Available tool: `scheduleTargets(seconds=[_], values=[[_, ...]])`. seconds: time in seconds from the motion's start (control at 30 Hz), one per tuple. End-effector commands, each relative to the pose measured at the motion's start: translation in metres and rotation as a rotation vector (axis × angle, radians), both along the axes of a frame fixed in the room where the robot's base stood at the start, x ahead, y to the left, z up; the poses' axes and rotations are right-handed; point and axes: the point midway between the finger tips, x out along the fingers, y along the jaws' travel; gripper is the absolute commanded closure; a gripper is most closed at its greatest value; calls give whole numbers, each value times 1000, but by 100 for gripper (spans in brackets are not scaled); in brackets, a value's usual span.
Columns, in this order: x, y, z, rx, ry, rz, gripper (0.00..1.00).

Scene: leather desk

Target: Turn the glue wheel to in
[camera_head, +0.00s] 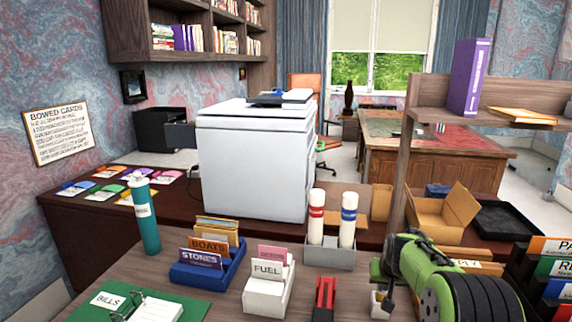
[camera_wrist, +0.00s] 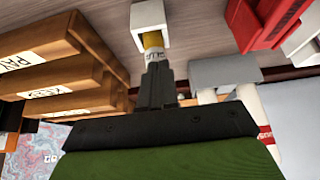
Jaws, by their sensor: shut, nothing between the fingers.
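The glue (camera_wrist: 152,40) shows in the wrist view as a small yellow cylinder with a white lettered band, set against a white square block (camera_wrist: 150,14). In the head view only a small white part of it (camera_head: 377,300) shows beside my arm. My gripper (camera_wrist: 156,70) is shut and empty, its fingertips right at the lettered band. I cannot tell whether they touch it. In the head view my gripper (camera_head: 383,270) is over the desk, and its tips are partly hidden. The wheel's marking for its present setting cannot be read.
Close by are a red stapler (camera_head: 325,298), a grey holder (camera_head: 331,253) with two white tubes, and wooden trays (camera_wrist: 60,62) with labels such as PAY. A white FUEL card box (camera_head: 264,298) and a blue STONES card box (camera_head: 205,272) stand further left. An open cardboard box (camera_head: 440,215) sits behind.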

Motion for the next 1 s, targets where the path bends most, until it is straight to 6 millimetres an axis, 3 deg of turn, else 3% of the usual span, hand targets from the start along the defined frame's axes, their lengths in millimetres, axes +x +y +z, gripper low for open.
scheduleTargets(seconds=[0.17,0.6,0.87,1.0], values=[[-4,2,3,0,1,0,100],[-4,2,62,0,2,-1,100],[-4,1,59,0,3,-1,100],[-7,-19,60,1,3,-22,100]])
